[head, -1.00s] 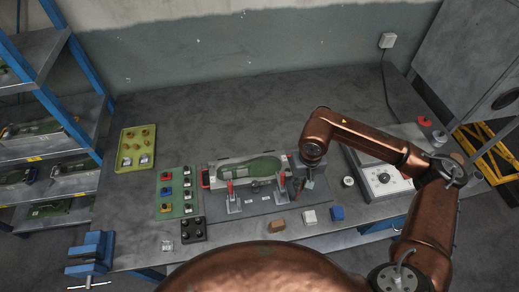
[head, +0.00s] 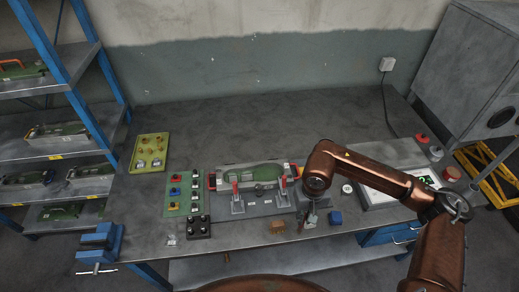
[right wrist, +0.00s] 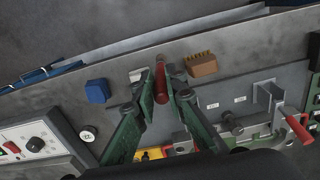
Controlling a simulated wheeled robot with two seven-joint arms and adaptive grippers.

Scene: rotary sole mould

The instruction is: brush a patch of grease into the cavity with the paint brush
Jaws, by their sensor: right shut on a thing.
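The mould (head: 225,184) lies on the bench with its green, sole-shaped cavity (head: 262,173) facing up. Two red-handled clamps stand along its front; one red clamp handle (right wrist: 298,130) also shows in the right wrist view. My right gripper (head: 312,218) is low over the bench, right of and in front of the cavity. In the right wrist view my right gripper (right wrist: 160,88) is shut around a red handle, which looks like the paint brush (right wrist: 160,78). I cannot make out its bristles or any grease. My left gripper is out of view.
A brown block brush (head: 278,226) and a blue block (head: 335,217) lie near the front edge, on either side of my right gripper. A control box (head: 375,198) stands to the right. A button panel (head: 168,207) and yellow tray (head: 138,165) are left. The back of the bench is clear.

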